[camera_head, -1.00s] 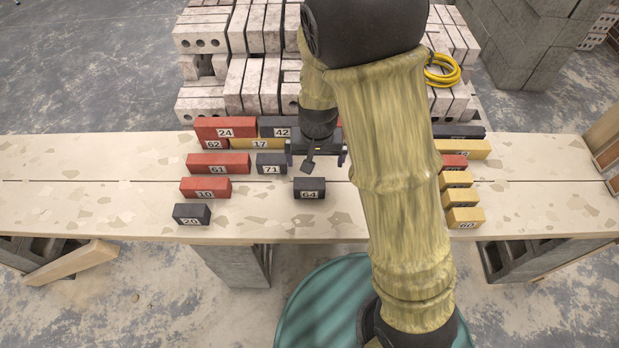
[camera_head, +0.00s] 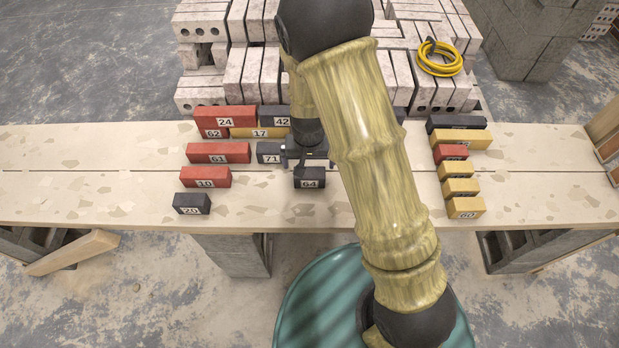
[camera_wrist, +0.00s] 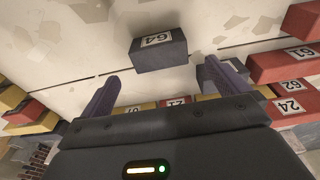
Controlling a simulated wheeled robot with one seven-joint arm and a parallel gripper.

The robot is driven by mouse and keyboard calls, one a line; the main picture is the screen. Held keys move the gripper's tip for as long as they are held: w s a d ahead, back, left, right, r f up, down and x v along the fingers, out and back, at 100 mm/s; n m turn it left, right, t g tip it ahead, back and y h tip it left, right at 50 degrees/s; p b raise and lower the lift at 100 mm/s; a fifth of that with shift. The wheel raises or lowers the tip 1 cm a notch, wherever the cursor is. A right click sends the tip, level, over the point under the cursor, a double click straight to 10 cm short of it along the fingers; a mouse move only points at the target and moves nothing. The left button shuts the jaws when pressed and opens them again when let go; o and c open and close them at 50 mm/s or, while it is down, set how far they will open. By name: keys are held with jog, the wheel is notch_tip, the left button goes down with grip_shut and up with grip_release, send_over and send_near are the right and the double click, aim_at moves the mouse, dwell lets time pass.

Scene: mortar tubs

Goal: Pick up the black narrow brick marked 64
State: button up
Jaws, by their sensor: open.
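The black narrow brick marked 64 (camera_head: 309,178) lies on the pale plank table, front of the middle, with its label facing the robot. In the wrist view the brick (camera_wrist: 160,54) lies just ahead of the gap between my fingers, apart from both. My gripper (camera_head: 306,158) is open and empty, just behind the brick in the head view and partly hidden by my arm. In the wrist view both fingers of my gripper (camera_wrist: 160,75) show spread apart.
The black brick marked 71 (camera_head: 268,152) sits close left of my gripper. Red bricks 61 (camera_head: 218,151) and 10 (camera_head: 206,176) and black brick 20 (camera_head: 191,204) are left. Yellow bricks (camera_head: 465,207) line the right. The table right of brick 64 is partly hidden by my arm.

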aim_at(310, 172)
jog(key=shift+w+f, duration=0.15)
jog(key=shift+f, duration=0.95)
jog(key=shift+w+f, duration=0.15)
jog(key=shift+f, duration=0.95)
jog(key=shift+f, duration=0.1)
jog(key=f, duration=0.2)
jog(key=w+f+b, duration=0.1)
jog(key=f, duration=0.2)
jog(key=shift+d, duration=0.15)
jog(key=shift+c, duration=0.4)
jog(key=c, duration=1.1)
